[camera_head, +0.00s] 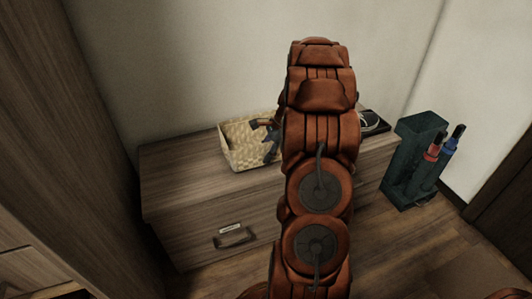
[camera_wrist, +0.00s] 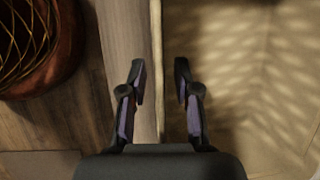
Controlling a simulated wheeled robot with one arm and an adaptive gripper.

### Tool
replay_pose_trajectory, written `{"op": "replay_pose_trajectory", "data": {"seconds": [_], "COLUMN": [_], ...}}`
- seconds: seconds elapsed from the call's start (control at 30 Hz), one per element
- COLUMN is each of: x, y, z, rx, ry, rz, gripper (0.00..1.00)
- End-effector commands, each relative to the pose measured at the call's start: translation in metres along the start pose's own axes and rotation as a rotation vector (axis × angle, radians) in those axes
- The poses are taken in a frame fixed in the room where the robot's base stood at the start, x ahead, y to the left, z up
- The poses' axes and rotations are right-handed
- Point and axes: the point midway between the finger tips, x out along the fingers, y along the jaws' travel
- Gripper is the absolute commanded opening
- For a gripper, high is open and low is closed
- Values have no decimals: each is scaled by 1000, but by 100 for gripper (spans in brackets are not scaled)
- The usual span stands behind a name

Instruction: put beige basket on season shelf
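The beige basket (camera_head: 240,158) stands on top of a low wooden drawer cabinet (camera_head: 180,165) against the wall. It looks woven, with an open top; its right part is hidden behind my arm. My gripper (camera_head: 268,127) is at the basket's right side, partly hidden by my arm. In the wrist view my gripper (camera_wrist: 160,72) is open, one finger on each side of the basket's thin wall (camera_wrist: 157,40). Gaps show between the fingers and the wall. The basket's inside (camera_wrist: 255,90) lies to the right. I cannot tell which piece is the season shelf.
A dark flat object (camera_head: 372,122) lies on the cabinet's right end. A dark green holder (camera_head: 408,165) with red and blue items stands on the floor to the right. The cabinet top left of the basket is clear. Tall wooden furniture (camera_head: 60,130) stands at the left.

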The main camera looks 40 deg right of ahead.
Motion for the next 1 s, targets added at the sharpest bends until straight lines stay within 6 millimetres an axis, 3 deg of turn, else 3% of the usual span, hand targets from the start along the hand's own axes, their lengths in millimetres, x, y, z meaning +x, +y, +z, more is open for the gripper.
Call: {"op": "replay_pose_trajectory", "data": {"seconds": [0.27, 0.8, 1.0], "x": [-3, -98, -118], "y": [0, -1, -1], "z": [1, 2, 1], "rx": [0, -1, 0], "ry": [0, 2, 2], "rz": [0, -1, -3], "gripper": [31, 31, 31]}}
